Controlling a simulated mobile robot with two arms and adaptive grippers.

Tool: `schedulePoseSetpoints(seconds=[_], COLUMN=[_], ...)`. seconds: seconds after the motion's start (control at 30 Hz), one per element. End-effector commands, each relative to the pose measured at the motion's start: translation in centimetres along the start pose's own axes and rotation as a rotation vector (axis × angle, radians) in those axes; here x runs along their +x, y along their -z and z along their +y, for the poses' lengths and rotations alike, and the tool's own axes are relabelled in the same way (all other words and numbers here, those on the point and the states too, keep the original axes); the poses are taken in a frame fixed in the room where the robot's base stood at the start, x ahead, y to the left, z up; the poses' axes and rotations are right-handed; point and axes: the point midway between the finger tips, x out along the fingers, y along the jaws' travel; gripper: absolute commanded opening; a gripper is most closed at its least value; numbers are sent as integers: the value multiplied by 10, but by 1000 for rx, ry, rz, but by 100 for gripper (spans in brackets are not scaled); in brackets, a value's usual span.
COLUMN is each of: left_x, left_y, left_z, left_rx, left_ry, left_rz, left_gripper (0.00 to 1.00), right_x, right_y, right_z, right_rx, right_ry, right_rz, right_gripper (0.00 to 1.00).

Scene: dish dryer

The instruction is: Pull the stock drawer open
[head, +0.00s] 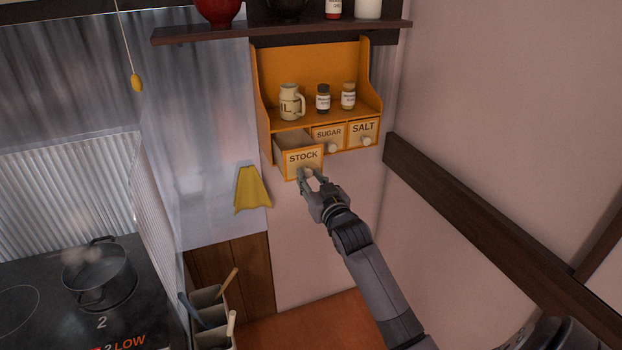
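The stock drawer (303,158) is the left one of three small drawers in the orange wall shelf (265,84). It stands pulled out from the shelf, and part of its inside shows behind its front. My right gripper (309,174) is at the lower part of the drawer front, with its fingers around the pale knob. Whether the fingers press on the knob is too small to tell. My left gripper is not in view.
The sugar drawer (328,137) and salt drawer (363,132) look closed. A mug (291,102) and two small jars stand above them. A yellow cloth (252,189) hangs at the left. A steaming pot (98,275) is on the stove, and a utensil holder (208,307) stands below.

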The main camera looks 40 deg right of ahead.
Motion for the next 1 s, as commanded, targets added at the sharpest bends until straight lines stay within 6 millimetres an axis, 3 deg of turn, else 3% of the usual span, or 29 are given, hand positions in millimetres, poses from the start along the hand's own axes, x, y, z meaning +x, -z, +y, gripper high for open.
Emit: schedulePoseSetpoints(seconds=[0.17, 0.57, 1.0], left_x=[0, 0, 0], left_y=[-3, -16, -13], left_z=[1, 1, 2], left_rx=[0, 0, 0], left_ry=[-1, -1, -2], left_rz=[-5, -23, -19], left_gripper=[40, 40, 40], right_x=[0, -8, -94], right_y=[0, -1, -2], right_z=[0, 0, 0], right_rx=[0, 0, 0], right_ry=[0, 0, 0], right_rz=[-1, -2, -4], right_gripper=[42, 42, 42])
